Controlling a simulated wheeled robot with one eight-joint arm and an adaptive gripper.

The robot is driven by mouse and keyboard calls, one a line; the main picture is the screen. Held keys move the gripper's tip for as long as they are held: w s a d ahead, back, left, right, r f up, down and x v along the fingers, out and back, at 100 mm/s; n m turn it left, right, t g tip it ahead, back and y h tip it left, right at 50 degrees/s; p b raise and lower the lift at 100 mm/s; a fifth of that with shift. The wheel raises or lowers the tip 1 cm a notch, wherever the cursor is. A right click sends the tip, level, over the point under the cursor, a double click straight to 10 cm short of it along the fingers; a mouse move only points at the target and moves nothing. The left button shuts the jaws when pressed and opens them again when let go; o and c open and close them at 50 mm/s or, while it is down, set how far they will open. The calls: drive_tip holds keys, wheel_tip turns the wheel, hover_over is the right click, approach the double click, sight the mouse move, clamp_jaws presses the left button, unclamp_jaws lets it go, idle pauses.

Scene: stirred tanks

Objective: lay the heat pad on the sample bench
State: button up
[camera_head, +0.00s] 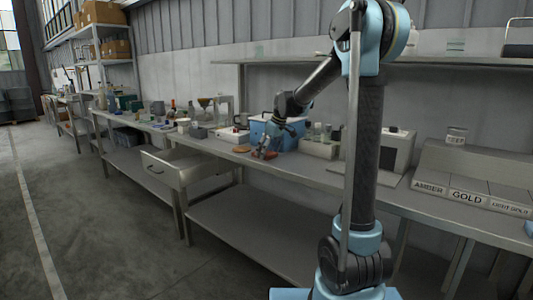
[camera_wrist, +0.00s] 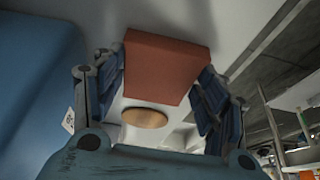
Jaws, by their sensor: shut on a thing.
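A reddish-brown slab, which I take to be the heat pad (camera_wrist: 168,65), sits between the fingers of my gripper (camera_wrist: 165,72) in the wrist view. The fingers are shut on its two sides. In the head view my gripper (camera_head: 268,146) is low over a long grey bench (camera_head: 315,174), in front of a blue box (camera_head: 283,135). A small part of the red pad (camera_head: 264,155) shows there at the fingertips. I cannot tell whether it touches the benchtop. No label shows which bench is the sample bench.
A round tan disc (camera_head: 241,149) lies left of my gripper; it also shows in the wrist view (camera_wrist: 144,118). A rack of bottles (camera_head: 318,145) and a white box (camera_head: 396,150) stand to the right. An open drawer (camera_head: 170,168) juts out left.

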drive_tip(key=o, duration=1)
drive_tip(key=shift+c, duration=0.2)
drive_tip(key=v, duration=1.2)
